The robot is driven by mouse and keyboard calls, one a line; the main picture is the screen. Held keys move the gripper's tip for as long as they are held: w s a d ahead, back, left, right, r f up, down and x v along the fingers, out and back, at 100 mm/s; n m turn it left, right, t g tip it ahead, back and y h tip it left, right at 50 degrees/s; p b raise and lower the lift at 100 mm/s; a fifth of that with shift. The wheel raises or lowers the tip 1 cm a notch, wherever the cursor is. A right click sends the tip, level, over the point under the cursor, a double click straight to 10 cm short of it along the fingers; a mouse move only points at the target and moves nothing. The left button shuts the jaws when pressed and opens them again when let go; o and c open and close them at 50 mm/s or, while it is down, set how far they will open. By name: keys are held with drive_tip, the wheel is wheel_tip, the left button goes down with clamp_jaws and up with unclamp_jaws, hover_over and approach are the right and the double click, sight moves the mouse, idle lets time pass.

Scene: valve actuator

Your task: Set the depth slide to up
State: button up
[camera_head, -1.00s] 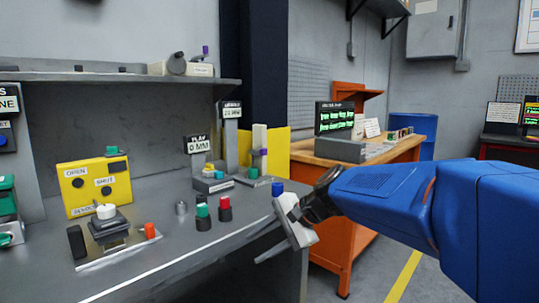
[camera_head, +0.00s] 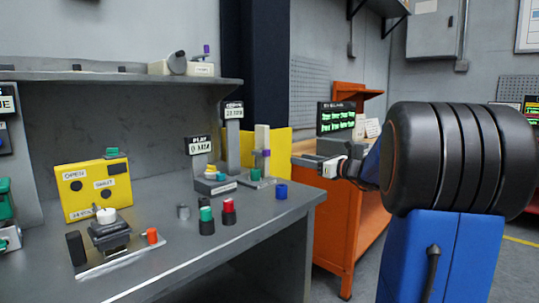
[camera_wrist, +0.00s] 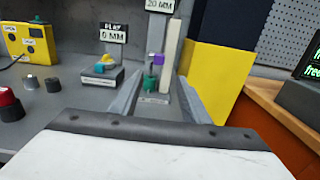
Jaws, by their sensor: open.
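A small stand with a pale upright post (camera_head: 262,138) is at the right back of the grey bench. A purple piece (camera_head: 262,155) sits partway up it and a green knob (camera_head: 254,173) is at its foot. This looks like the depth slide, but no readable label confirms it. In the wrist view the purple piece (camera_wrist: 157,59) and green knob (camera_wrist: 151,83) appear between my two fingers, farther off. My gripper (camera_head: 308,161) is open and empty, to the right of the stand and apart from it. The fingers also show in the wrist view (camera_wrist: 160,85).
A yellow panel (camera_head: 284,148) stands close behind the post. A "0 MM" sign (camera_head: 199,147) stands over a small unit to the left, and a "20 MM" sign (camera_head: 234,110) rises behind. An orange workbench (camera_head: 345,220) is to the right.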

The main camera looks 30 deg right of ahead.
sight(269, 153)
drive_tip(key=x, duration=1.6)
drive_tip(key=shift+w+a+f, duration=0.1)
drive_tip(key=shift+c, duration=0.3)
